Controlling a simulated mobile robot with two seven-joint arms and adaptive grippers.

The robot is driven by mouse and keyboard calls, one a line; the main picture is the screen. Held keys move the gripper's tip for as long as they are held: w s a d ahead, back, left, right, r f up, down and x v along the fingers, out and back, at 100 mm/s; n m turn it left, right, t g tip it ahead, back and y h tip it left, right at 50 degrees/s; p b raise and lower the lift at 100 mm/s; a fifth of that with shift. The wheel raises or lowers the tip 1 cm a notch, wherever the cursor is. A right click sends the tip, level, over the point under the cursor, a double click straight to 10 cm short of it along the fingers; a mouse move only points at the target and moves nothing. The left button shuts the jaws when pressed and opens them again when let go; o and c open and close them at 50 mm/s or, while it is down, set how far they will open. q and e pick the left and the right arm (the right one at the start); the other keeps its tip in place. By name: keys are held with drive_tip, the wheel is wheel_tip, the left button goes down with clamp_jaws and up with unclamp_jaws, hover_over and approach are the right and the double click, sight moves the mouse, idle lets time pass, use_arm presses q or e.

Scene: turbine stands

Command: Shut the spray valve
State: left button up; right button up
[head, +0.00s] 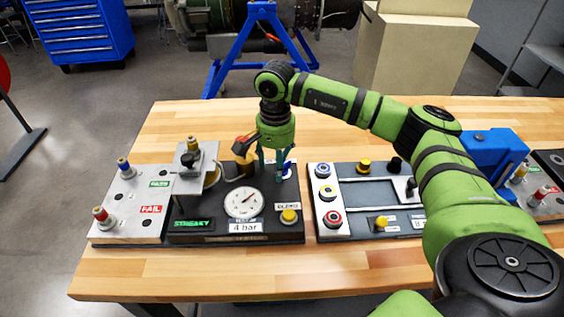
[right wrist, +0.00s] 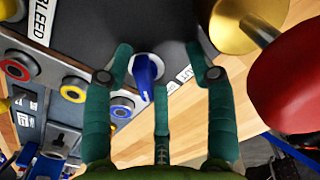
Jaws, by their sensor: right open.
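My right gripper (head: 276,164) points down over the back right corner of the black gauge panel (head: 210,222). Its teal fingers are spread and empty. In the right wrist view, the open gripper (right wrist: 160,90) has a blue lever knob (right wrist: 150,80) on a pale round base between its fingers. Labels lie beside the knob; one ends in "UT", partly hidden by a finger. In the head view the blue knob is mostly hidden behind the fingers. I cannot tell whether any finger touches it. The left gripper is out of view.
A brass fitting (right wrist: 232,25) and a large red part (right wrist: 288,85) stand close to the fingers. The gauge (head: 243,202) is in front. A button panel (head: 370,220) lies to the right, a PASS/FAIL panel (head: 130,203) to the left. The wooden table's (head: 190,120) back is clear.

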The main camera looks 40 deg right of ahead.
drive_tip(key=shift+s+d+f, duration=0.15)
drive_tip(key=shift+d, duration=0.15)
